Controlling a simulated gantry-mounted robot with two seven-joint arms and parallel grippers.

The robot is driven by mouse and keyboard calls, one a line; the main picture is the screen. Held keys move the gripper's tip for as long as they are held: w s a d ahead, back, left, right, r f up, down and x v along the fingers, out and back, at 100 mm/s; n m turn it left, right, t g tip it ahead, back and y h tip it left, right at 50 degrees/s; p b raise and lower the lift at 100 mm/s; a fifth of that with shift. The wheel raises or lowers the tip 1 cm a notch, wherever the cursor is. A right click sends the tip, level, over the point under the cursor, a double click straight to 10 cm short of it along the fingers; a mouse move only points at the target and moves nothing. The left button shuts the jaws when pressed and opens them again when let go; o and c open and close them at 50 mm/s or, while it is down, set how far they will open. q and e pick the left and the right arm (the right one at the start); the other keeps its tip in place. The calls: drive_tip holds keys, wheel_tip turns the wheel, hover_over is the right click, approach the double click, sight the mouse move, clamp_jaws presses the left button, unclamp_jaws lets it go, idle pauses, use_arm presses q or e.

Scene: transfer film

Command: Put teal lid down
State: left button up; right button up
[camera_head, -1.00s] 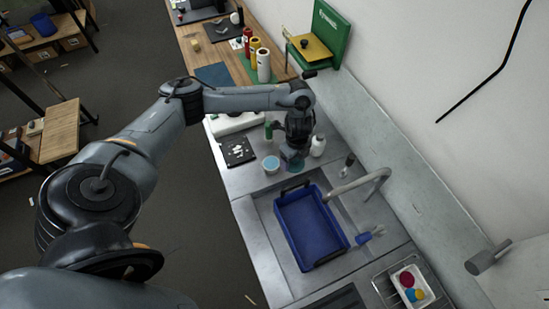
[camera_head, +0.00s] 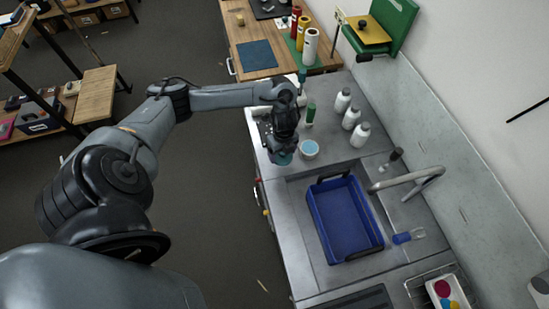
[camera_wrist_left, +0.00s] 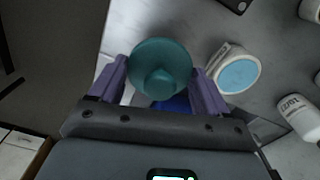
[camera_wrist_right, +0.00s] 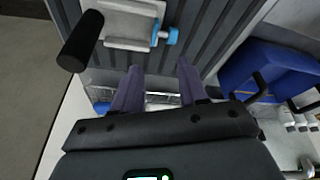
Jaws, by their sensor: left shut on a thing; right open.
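The teal lid (camera_wrist_left: 160,68), round with a raised knob, is between the fingers of my left gripper (camera_wrist_left: 158,75), which is shut on it. In the head view the lid (camera_head: 282,159) shows under my left gripper (camera_head: 284,150), near the counter's left edge. An open white tub with a light blue top (camera_head: 309,149) stands just to its right; it also shows in the left wrist view (camera_wrist_left: 238,75). I cannot tell whether the lid touches the counter. My right gripper (camera_wrist_right: 155,70) is open and empty above a ribbed grey surface.
Several white bottles (camera_head: 351,119) stand right of the tub. A blue bin (camera_head: 345,218) sits in the sink beside the tap (camera_head: 408,180). Bare grey counter (camera_head: 333,152) lies between tub and bottles.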

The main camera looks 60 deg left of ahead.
use_arm(q)
drive_tip(key=a+f, duration=0.1)
drive_tip(key=s+a, duration=0.1)
drive_tip(key=a, duration=0.1)
drive_tip(key=shift+s+f, duration=0.1)
drive_tip(key=shift+f, duration=2.35)
drive_tip(key=shift+f, duration=0.15)
drive_tip(key=o, duration=1)
